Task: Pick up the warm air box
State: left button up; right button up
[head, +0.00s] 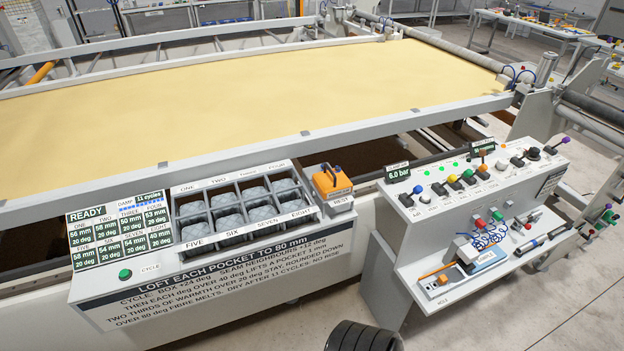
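The warm air box appears to be the small orange box (332,182) with a dark and orange top. It stands on a small white rest (340,204) at the right end of the pocket tray, and nothing is touching it. The grey pocket tray (247,203) beside it has two rows of compartments labelled ONE to EIGHT, with grey quilted pads in them. Neither of my grippers shows in the head view.
Left of the tray is a READY display panel (120,232) with a green button (125,274). Right of the box is a sloped control console (450,205) with knobs, levers and a lower tool shelf. The yellow quilt bed (240,105) lies behind. Floor (560,310) is clear at right.

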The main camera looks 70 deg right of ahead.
aim_at(330, 185)
jog(key=z, duration=0.25)
jog(key=i, duration=0.75)
jog(key=z, duration=1.35)
jog(key=i, duration=0.65)
jog(key=z, duration=0.7)
